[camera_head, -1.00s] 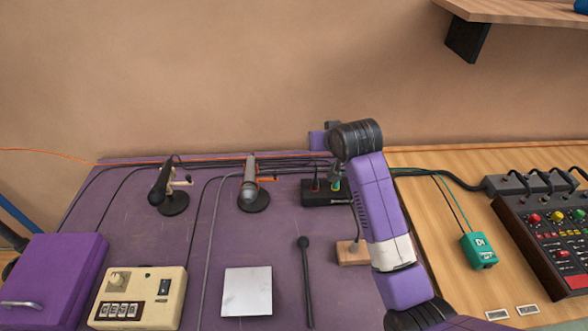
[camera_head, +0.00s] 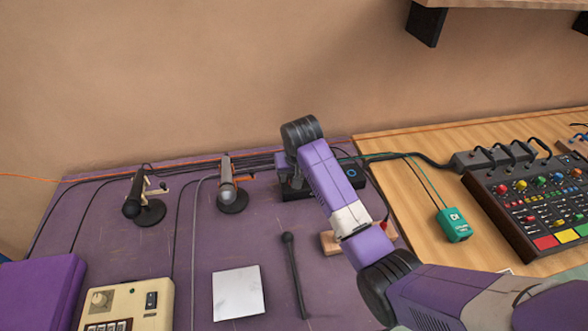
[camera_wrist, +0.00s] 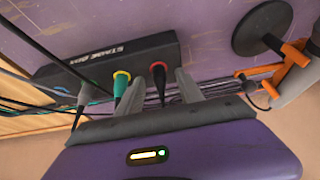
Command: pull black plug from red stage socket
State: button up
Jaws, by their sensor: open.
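The black plug (camera_wrist: 160,83) sits in the red-ringed socket (camera_wrist: 158,66) of the black stage box (camera_wrist: 105,62) in the wrist view. A green plug (camera_wrist: 120,86) in a yellow-ringed socket is beside it, and a grey plug is further left. My gripper (camera_wrist: 161,76) is open, with one grey finger on each side of the black plug; the left finger lies between it and the green plug. I cannot tell whether either finger touches. In the head view the stage box (camera_head: 292,191) is partly hidden by my arm, and the black plug is hidden.
Two microphones on round stands (camera_head: 145,210) (camera_head: 232,198) stand left of the box. Cables run along the wall behind. A wooden block (camera_head: 331,244), a mallet (camera_head: 294,275) and a white plate (camera_head: 238,293) lie in front. A mixer (camera_head: 520,200) stands right.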

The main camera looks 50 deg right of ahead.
jog(key=shift+w+d+f, duration=0.15)
jog(key=shift+w+f, duration=0.05)
jog(key=shift+f, duration=0.45)
grip_shut()
jog(key=shift+r, duration=0.25)
jog(key=shift+r+p, duration=0.35)
jog(key=shift+p, duration=0.25)
jog(key=shift+r+p, duration=0.6)
jog(key=shift+r+p, duration=1.45)
jog(key=shift+p, duration=0.2)
